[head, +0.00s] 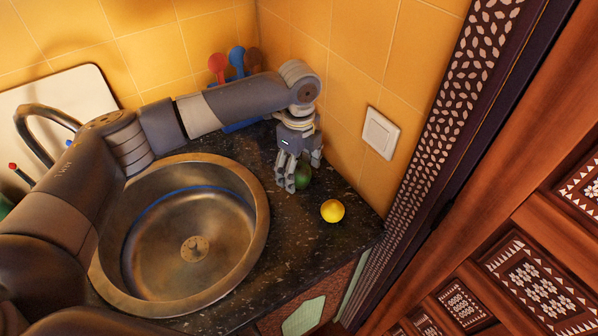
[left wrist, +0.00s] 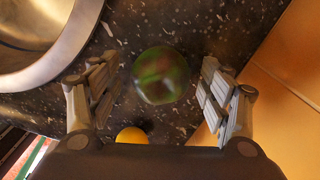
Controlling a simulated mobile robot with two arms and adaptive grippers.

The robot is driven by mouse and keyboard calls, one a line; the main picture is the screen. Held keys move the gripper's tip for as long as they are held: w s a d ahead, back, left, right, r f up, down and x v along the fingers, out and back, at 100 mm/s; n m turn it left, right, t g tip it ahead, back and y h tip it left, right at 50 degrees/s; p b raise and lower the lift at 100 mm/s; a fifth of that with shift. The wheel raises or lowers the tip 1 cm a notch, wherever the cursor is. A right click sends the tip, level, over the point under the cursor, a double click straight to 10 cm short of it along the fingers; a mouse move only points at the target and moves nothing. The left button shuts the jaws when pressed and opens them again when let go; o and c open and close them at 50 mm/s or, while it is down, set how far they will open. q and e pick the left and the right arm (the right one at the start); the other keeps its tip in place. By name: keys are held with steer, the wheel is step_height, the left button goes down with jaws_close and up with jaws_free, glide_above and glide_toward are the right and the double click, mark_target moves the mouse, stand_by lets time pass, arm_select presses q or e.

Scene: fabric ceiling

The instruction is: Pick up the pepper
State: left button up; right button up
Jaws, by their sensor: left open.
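The pepper (head: 303,174) is a dark green, rounded thing on the black speckled counter, in the corner right of the sink. My left gripper (head: 292,180) points down over it and hides part of it in the head view. In the left wrist view the pepper (left wrist: 161,75) shows green with a reddish-brown patch. It lies between the two open fingers (left wrist: 160,92), with a gap on each side. My right gripper is in neither view.
A yellow ball-like fruit (head: 332,211) lies on the counter close to the gripper; its edge shows in the wrist view (left wrist: 132,135). A round metal sink (head: 255,235) is to the left. A tiled wall with a white switch (head: 381,133) stands close on the right.

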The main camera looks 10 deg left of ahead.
arm_select(q)
steer(key=shift+c, duration=1)
steer(key=c, duration=0.9)
steer(key=shift+c, duration=0.6)
steer(key=shift+r, duration=0.15)
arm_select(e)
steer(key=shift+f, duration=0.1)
